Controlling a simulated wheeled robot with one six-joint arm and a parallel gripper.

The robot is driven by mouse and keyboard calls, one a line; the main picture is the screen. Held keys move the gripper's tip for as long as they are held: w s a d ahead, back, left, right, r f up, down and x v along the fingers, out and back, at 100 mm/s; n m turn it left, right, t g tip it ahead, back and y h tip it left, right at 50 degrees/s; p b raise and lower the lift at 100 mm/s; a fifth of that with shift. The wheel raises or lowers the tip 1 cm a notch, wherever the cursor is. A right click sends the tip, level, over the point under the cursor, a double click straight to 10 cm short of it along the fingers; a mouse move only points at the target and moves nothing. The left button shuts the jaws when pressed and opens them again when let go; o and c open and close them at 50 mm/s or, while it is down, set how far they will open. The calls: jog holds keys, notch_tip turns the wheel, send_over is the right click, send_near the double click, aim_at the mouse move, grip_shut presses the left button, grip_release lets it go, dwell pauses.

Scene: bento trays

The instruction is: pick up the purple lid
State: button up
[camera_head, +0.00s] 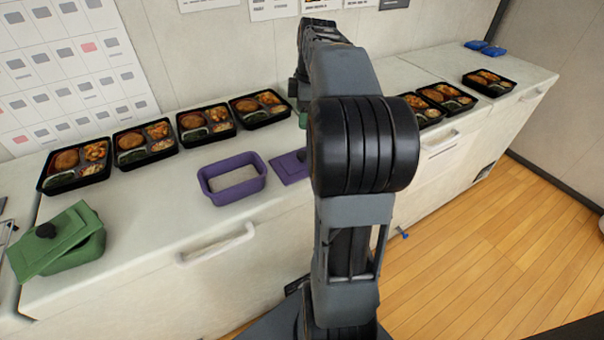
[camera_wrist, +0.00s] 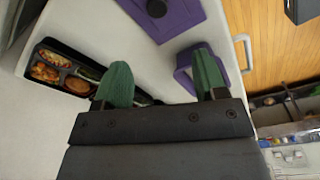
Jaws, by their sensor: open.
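The purple lid (camera_head: 288,168) lies flat on the white counter, right of the purple container (camera_head: 232,196); my arm hides its right part in the head view. In the wrist view the purple lid (camera_wrist: 186,14) is at the top edge, cut off, with a dark knob (camera_wrist: 157,8). The open purple container (camera_wrist: 183,80) shows there partly behind the right finger. My gripper (camera_wrist: 162,58) is open, its two green fingers apart with nothing between them. The lid is beyond the fingertips in that picture. In the head view my arm mostly hides the gripper.
Several black bento trays with food (camera_head: 207,122) line the back of the counter. A green container (camera_head: 78,255) with a tilted green lid (camera_head: 55,232) stands at the left. Small blue items (camera_head: 485,47) lie at the far right. The counter's front edge has drawer handles (camera_head: 215,246).

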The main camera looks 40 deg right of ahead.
jog(key=b, duration=0.1)
send_over(302, 153)
jog(key=shift+n, duration=0.3)
jog(key=f, duration=0.8)
jog(key=shift+s+d, duration=0.1)
jog(key=shift+d, duration=0.2)
jog(key=shift+a+f+b, duration=0.15)
jog(key=shift+f+b, duration=0.05)
jog(key=shift+f, duration=1.35)
jog(key=shift+a+f+b, duration=0.15)
jog(key=shift+f+b, duration=0.05)
jog(key=shift+f, duration=1.3)
jog(key=c, duration=1)
jog(key=shift+r, duration=0.1)
